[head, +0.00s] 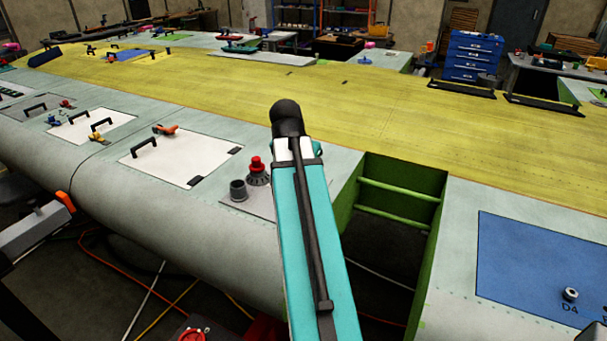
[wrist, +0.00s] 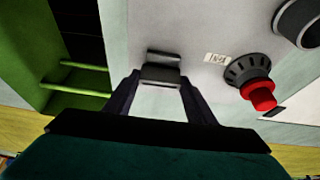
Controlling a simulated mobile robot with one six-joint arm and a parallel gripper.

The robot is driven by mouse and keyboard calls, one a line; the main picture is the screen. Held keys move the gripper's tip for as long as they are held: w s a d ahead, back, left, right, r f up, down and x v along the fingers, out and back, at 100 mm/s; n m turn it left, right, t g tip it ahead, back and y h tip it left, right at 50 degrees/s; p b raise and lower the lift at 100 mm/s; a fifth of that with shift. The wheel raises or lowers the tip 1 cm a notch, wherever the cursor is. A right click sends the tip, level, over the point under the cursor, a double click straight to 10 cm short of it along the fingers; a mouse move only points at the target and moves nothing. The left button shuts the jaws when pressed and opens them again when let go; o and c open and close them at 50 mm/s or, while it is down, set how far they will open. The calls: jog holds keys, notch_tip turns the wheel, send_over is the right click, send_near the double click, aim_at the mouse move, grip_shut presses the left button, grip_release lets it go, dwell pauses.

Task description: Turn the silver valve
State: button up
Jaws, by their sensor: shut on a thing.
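In the wrist view, the silver valve (wrist: 161,73) shows as a small grey handle standing on a pale grey panel. My gripper (wrist: 161,84) has one finger on each side of it and is shut on it. The base of the valve is partly hidden by the handle, so its turn angle is hard to judge. In the head view, my teal arm covers both the gripper and the valve.
A red knob on a black collar (wrist: 262,93) and a dark cylindrical fitting (wrist: 299,22) sit right of the valve. A green-walled open bay (head: 400,180) lies beside the panel. A white hatch (head: 180,157) with a black handle is further left.

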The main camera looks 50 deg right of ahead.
jog(key=shift+m, duration=0.3)
jog(key=o, duration=1)
jog(key=shift+o, duration=0.2)
jog(key=shift+r, duration=0.1)
jog(key=b+v, duration=0.3)
jog(key=v, duration=1)
jog(key=shift+a+r, duration=0.15)
jog(key=shift+r, duration=0.1)
jog(key=shift+w, duration=0.1)
